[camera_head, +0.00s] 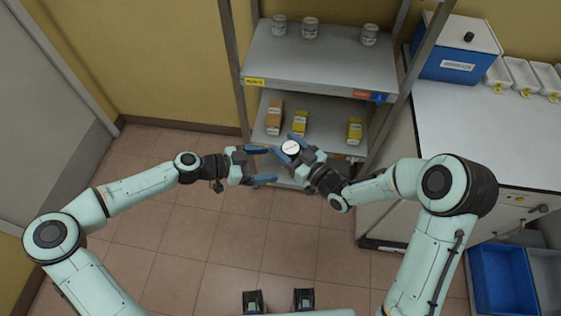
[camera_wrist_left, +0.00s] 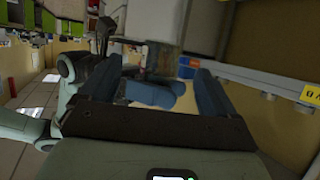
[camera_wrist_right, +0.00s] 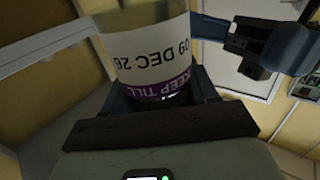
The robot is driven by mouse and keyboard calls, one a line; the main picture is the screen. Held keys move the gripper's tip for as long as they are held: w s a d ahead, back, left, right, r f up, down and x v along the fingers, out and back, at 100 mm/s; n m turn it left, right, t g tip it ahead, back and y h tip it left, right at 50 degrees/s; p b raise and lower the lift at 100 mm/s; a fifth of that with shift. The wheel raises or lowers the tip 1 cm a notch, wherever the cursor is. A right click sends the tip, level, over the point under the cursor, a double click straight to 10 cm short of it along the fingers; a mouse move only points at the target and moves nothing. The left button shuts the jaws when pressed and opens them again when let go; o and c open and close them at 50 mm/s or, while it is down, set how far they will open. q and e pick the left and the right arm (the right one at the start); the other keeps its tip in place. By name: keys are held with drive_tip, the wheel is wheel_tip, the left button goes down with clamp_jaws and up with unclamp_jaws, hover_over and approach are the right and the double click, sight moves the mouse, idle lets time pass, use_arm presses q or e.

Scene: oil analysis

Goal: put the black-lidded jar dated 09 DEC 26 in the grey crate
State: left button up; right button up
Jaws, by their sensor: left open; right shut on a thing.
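The jar (camera_head: 290,147) is held in my right gripper (camera_head: 291,150), in front of the shelf rack. In the right wrist view the jar (camera_wrist_right: 150,55) has a white label reading 09 DEC 26, upside down, above a purple KEEP TILL band. My left gripper (camera_head: 262,165) is open and empty, just left of the jar, its fingers pointing towards it. It also shows beside the jar in the right wrist view (camera_wrist_right: 255,42). The grey crate (camera_head: 546,262) is at the lower right, partly cut off.
A blue crate (camera_head: 471,272) stands left of the grey one. The rack's upper shelf (camera_head: 320,72) holds 3 grey-topped jars; its lower shelf (camera_head: 270,104) holds orange and yellow boxes. A counter (camera_head: 450,125) bears a blue box (camera_head: 452,66) and white trays. Open floor lies below the arms.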

use_arm(q)
drive_tip(key=x, duration=0.7)
drive_tip(key=shift+d+f, duration=0.1)
drive_tip(key=c, duration=1.2)
use_arm(e)
drive_tip(key=o, duration=1.3)
drive_tip(key=shift+c, duration=0.2)
